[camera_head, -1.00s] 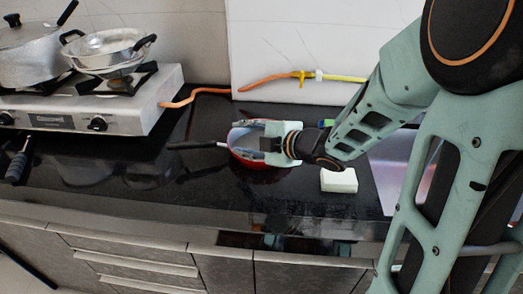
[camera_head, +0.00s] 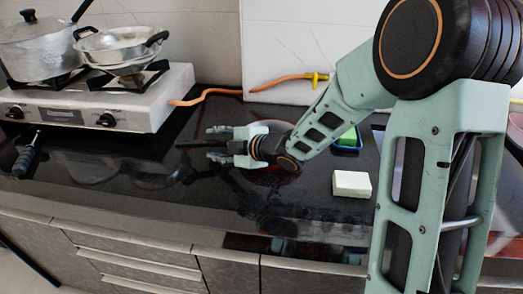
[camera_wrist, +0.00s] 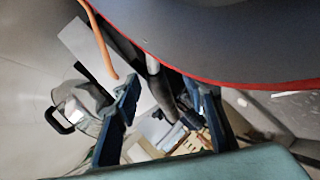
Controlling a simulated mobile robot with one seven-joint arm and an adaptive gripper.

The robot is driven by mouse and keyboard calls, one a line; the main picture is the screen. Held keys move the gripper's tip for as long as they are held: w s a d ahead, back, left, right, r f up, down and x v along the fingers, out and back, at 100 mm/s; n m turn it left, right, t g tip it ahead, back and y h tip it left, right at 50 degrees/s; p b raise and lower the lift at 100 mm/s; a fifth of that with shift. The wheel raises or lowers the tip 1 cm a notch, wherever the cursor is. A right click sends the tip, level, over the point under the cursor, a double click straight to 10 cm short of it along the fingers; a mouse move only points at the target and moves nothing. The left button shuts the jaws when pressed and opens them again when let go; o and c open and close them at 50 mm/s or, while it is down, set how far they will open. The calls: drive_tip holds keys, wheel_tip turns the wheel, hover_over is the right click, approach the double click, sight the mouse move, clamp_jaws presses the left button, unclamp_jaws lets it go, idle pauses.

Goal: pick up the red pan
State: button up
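The red pan (camera_head: 272,168) lies on the black counter, mostly hidden under my gripper and wrist. Its dark handle (camera_head: 192,144) points left. In the wrist view the pan (camera_wrist: 225,42) fills the upper right as a dark surface with a red rim, and its handle (camera_wrist: 155,78) runs down from it. My gripper (camera_head: 212,145) is open, its fingers pointing left along the handle. In the wrist view the fingers (camera_wrist: 165,105) are apart, with the handle seen between them. I cannot tell whether either finger touches it.
A white block (camera_head: 351,184) sits to the right on the counter, and a green sponge in a blue tray (camera_head: 349,145) lies behind my arm. A gas stove (camera_head: 150,105) with pots stands at the left. An orange hose (camera_head: 215,92) runs along the wall.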

drive_tip(key=shift+a, duration=0.1)
clamp_jaws()
idle(0.3)
drive_tip(key=shift+w+r, duration=0.1)
